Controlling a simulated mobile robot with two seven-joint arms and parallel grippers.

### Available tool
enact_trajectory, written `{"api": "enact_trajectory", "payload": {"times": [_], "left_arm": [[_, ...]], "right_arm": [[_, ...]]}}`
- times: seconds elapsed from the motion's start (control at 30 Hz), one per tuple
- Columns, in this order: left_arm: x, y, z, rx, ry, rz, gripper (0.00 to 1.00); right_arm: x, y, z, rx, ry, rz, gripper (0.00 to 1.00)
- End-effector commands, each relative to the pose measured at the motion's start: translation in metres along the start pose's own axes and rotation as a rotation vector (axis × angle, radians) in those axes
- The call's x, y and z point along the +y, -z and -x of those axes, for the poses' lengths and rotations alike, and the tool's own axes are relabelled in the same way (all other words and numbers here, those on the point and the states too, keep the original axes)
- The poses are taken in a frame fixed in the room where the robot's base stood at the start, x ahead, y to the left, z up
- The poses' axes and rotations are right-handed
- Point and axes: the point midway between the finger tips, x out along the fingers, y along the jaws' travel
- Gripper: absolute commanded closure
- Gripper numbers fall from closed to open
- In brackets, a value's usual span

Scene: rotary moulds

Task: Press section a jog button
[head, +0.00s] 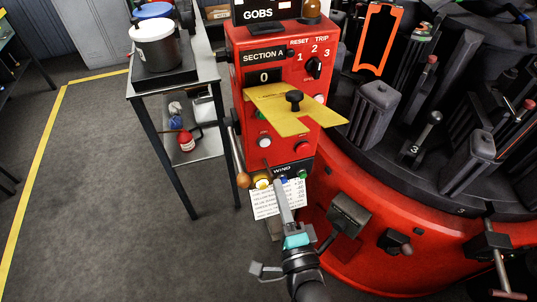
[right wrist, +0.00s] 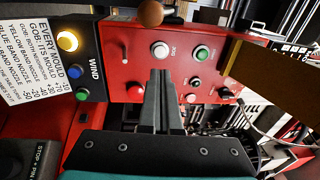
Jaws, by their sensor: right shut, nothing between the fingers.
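The red section A control box (head: 240,150) stands at the centre of the head view. On its lower front is a white button (head: 263,142), which also shows in the right wrist view (right wrist: 160,49) with a small label beside it that seems to read JOG. A green button (right wrist: 203,53) and a red button (right wrist: 223,94) are on the same face. My right gripper (head: 284,181) is shut and empty, in front of the lower WIND panel. In the right wrist view its fingertips (right wrist: 159,73) line up just below the white button; contact cannot be told. My left gripper is not in view.
A yellow plate (head: 265,103) with a black knob juts out from the box. The WIND panel has a yellow button (right wrist: 67,41), a blue one and a green one. A wooden-ended lever (head: 243,180) hangs at the box's left. The red mould table (head: 370,260) curves at right.

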Motion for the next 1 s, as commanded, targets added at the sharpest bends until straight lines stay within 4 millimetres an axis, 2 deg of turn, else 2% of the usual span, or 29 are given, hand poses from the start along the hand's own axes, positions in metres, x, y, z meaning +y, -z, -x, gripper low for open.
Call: {"api": "enact_trajectory", "payload": {"times": [0.03, 0.2, 0.5, 0.7, 1.0], "left_arm": [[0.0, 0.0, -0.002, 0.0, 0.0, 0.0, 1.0], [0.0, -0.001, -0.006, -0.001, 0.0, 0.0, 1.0], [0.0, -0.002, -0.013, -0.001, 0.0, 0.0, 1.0], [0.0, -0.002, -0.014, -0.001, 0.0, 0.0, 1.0], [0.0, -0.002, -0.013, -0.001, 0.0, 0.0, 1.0]], "right_arm": [[-0.001, 0.0, -0.012, 0.002, 0.005, -0.001, 1.0], [0.0, 0.0, -0.046, 0.002, 0.004, 0.0, 1.0], [0.001, 0.0, -0.088, 0.001, 0.001, 0.001, 1.0], [0.0, 0.0, -0.097, 0.0, -0.001, 0.0, 1.0], [0.0, 0.0, -0.098, 0.0, -0.001, 0.0, 1.0]]}}
